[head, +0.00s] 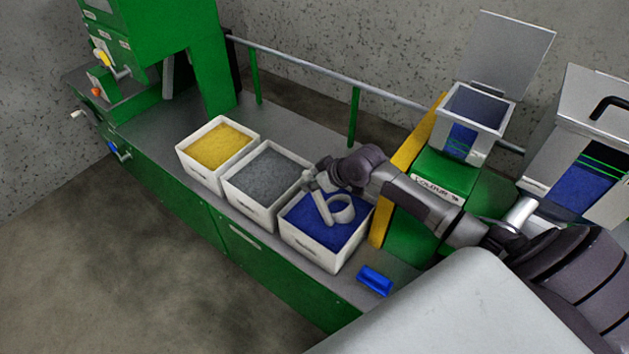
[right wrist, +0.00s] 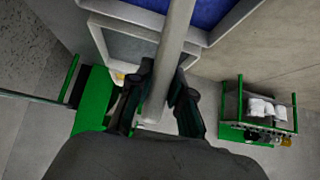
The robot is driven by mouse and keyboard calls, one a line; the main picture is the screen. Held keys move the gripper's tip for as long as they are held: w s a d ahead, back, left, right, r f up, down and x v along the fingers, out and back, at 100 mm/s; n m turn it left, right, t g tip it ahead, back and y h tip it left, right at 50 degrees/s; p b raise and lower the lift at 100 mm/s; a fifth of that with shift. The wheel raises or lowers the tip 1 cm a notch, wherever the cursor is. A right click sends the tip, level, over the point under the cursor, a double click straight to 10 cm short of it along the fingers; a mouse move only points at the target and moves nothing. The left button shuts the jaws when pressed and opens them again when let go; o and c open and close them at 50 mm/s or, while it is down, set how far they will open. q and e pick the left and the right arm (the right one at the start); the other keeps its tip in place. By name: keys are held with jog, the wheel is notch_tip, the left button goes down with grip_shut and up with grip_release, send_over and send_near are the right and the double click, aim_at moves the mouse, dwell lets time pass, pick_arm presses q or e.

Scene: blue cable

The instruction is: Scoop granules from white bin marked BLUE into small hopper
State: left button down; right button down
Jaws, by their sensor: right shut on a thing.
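The white bin with blue granules (head: 312,250) stands at the near end of a row of bins; I cannot read a BLUE mark on it. My right gripper (head: 322,182) is over this bin, shut on the handle of a grey scoop (head: 341,209). The scoop's round cup is at the blue granules; I cannot tell how full it is. In the right wrist view the fingers (right wrist: 158,108) close around the scoop's grey handle (right wrist: 176,45). The small hopper (head: 478,105), with its lid up and a blue window, sits on the green unit to the right. My left gripper is not in view.
White bins of yellow (head: 222,147) and grey granules (head: 265,175) stand beside the blue one. A blue object (head: 375,280) lies on the bench near its edge. A larger lidded hopper (head: 590,140) stands at the right. A rail (head: 330,74) runs behind the bench.

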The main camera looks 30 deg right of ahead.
jog(key=shift+w+r+b+x, duration=0.1)
jog(key=shift+b+x, duration=0.55)
jog(key=shift+x, duration=0.6)
jog(key=shift+w+r+b+x, duration=0.15)
jog(key=shift+b+x, duration=0.45)
jog(key=shift+x, duration=0.7)
jog(key=shift+a, duration=0.2)
